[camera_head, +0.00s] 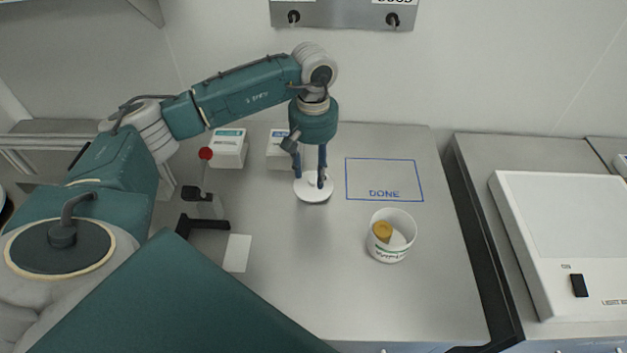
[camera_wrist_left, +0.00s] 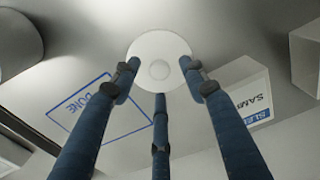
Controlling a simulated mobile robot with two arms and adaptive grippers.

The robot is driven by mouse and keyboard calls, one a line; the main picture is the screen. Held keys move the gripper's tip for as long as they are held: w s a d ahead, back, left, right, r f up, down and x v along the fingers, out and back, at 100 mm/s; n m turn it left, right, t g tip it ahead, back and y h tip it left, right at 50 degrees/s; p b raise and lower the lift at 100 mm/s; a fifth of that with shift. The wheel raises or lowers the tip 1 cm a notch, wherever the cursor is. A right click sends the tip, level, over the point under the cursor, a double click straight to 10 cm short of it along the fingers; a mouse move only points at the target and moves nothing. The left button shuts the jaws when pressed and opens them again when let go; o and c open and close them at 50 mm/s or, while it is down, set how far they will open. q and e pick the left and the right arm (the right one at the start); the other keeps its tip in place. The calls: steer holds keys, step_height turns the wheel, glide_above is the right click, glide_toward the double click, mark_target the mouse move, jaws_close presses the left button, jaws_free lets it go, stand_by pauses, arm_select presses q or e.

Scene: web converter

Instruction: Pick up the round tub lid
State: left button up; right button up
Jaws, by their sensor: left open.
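The round tub lid (camera_head: 313,193) is a white disc with a small raised knob, lying on the grey bench. It also shows in the left wrist view (camera_wrist_left: 158,46). My left gripper (camera_head: 314,178) points straight down over it, its fingers spread and open. In the left wrist view my gripper (camera_wrist_left: 160,78) has its fingertips in front of the lid, two at the sides and one below. I cannot tell whether they touch it. My right gripper is not in view.
A white tub (camera_head: 388,253) with a yellow-brown piece inside stands right of the lid. A blue "DONE" outline (camera_head: 384,180) lies empty behind the tub. White boxes (camera_head: 229,150) (camera_head: 279,150) stand behind left. A red-knobbed lever device (camera_head: 204,203) is at left. The bench front is clear.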

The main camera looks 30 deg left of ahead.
arm_select(q)
steer(key=shift+s+f, duration=0.1)
steer(key=shift+f, duration=0.95)
steer(key=c, duration=0.9)
steer(key=shift+c, duration=0.5)
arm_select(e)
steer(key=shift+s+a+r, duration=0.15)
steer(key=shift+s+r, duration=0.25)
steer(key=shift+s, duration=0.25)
arm_select(q)
steer(key=shift+r, duration=0.1)
